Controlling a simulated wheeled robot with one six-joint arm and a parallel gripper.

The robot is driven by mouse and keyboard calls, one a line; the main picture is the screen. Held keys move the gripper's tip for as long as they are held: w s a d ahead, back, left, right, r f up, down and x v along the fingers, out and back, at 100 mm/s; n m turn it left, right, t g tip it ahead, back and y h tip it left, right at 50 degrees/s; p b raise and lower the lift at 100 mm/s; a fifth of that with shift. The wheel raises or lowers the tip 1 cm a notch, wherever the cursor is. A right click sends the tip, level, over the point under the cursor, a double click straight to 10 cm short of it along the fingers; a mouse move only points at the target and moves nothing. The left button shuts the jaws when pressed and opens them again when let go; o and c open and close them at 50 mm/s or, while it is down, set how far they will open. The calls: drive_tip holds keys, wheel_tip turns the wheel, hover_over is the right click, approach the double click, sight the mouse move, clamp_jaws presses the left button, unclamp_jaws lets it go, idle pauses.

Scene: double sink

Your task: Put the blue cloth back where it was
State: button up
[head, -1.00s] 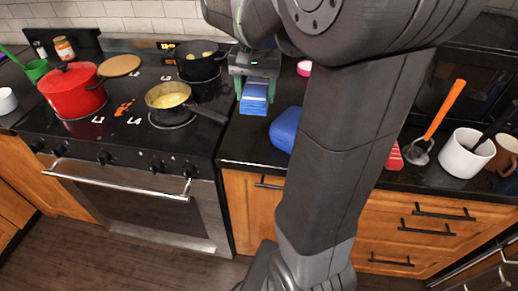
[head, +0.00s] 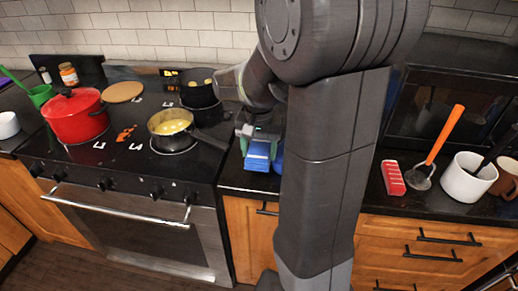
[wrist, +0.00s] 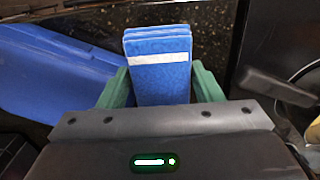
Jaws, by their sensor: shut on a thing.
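My gripper (head: 260,138) is shut on the blue cloth (head: 258,160), a folded stack with a white stripe. In the wrist view the cloth (wrist: 160,85) sits between the two green fingers of my gripper (wrist: 160,98) and sticks out past them. It is over the dark counter, just right of the stove. Whether its lower end touches the counter I cannot tell. A larger, smooth blue object (wrist: 45,75) lies on the counter to the left in the wrist view; my arm mostly hides it in the head view (head: 279,160).
The stove (head: 115,170) holds a red pot (head: 75,118), a pan with yellow food (head: 170,124) and a black pot (head: 199,88). The pan handle (head: 212,139) points toward my gripper.

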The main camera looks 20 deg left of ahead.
sight(259, 151)
drive_tip(key=shift+f+b, duration=0.35)
drive_tip(key=shift+f, duration=0.2)
drive_tip(key=o, duration=0.6)
drive_tip(key=shift+r, duration=0.1)
wheel_tip(259, 151, up, 13)
drive_tip(key=p, duration=0.1)
wheel_tip(259, 151, down, 13)
drive_tip(key=shift+f+b, duration=0.2)
drive_tip(key=shift+b, duration=0.35)
drive_tip(key=shift+r+p, duration=0.3)
drive_tip(key=shift+r, duration=0.2)
